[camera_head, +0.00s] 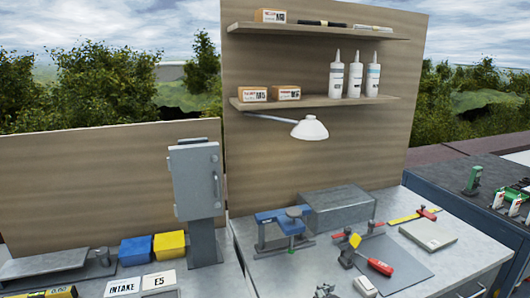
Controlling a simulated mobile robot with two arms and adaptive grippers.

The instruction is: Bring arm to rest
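Neither of my grippers can be made out in the head view, and no arm of mine clearly shows. A grey workbench (465,262) stands at the right of the middle, with a lower-left bench section (215,280) beside it. A grey cabinet (194,180) with a shut door stands on a post at the left bench.
A blue clamp (280,216), a grey block (338,208), a red-handled tool (379,266) and a flat plate (428,234) crowd the right bench. Blue (136,250) and yellow (169,245) bins sit left. A white lamp (310,128) overhangs; shelves (330,102) hold bottles and boxes.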

